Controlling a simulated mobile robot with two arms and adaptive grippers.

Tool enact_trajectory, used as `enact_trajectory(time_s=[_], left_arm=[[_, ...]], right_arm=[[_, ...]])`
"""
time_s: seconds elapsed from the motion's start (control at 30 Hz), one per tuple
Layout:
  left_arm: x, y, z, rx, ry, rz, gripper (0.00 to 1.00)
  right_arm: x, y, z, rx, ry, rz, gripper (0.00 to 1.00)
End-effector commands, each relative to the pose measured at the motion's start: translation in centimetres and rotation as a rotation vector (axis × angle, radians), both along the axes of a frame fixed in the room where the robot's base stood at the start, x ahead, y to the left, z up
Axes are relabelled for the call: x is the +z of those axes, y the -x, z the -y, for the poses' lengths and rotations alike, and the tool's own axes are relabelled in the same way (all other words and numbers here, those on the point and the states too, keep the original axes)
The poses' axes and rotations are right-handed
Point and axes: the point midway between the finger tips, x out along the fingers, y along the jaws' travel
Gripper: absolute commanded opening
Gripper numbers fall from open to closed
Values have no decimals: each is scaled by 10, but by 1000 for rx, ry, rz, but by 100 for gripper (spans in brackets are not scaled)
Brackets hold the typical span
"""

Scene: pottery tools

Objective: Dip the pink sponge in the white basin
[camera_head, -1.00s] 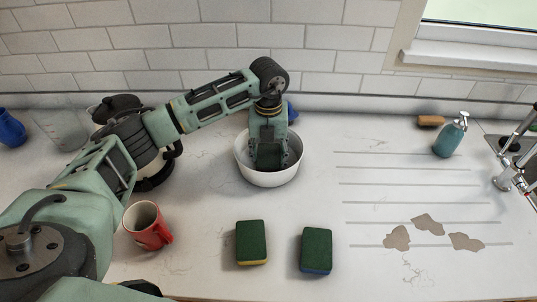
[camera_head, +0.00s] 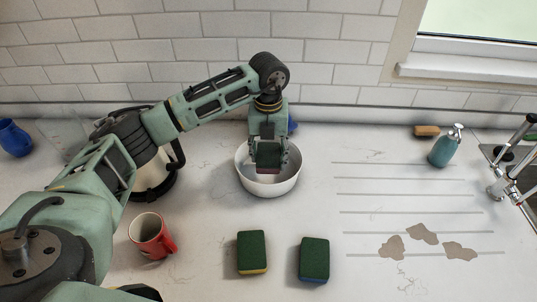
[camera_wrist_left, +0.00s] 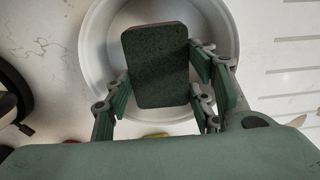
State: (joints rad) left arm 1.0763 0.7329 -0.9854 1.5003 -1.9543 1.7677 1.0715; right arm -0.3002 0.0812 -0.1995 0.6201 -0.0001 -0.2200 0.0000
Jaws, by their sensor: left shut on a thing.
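The white basin (camera_head: 268,188) stands on the counter in the middle of the head view, and its rim and inside also show in the left wrist view (camera_wrist_left: 96,42). My left gripper (camera_head: 268,160) points down over the basin and is shut on the pink sponge (camera_head: 268,171). The sponge has a dark green top and a pinkish edge, and fills the middle of the left wrist view (camera_wrist_left: 156,66) between the fingers. It appears above the basin floor; any contact with the basin cannot be told. My right gripper is out of view.
Two green-topped sponges, one yellow (camera_head: 252,252) and one blue (camera_head: 314,258), lie in front. A red mug (camera_head: 150,236) and a kettle (camera_head: 152,185) stand left. A soap dispenser (camera_head: 446,146), brown sponge (camera_head: 427,131) and brown patches (camera_head: 424,234) are right.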

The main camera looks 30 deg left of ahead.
Motion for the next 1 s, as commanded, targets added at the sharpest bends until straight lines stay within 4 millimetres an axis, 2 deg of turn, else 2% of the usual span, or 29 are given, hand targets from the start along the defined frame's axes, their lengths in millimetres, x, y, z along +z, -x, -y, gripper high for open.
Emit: enact_trajectory(time_s=[0.8, 1.0], left_arm=[[52, 0, 0, 0, 1, 0, 41], [54, 0, 0, 0, 0, 0, 41]], right_arm=[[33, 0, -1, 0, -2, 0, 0], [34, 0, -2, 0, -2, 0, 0]])
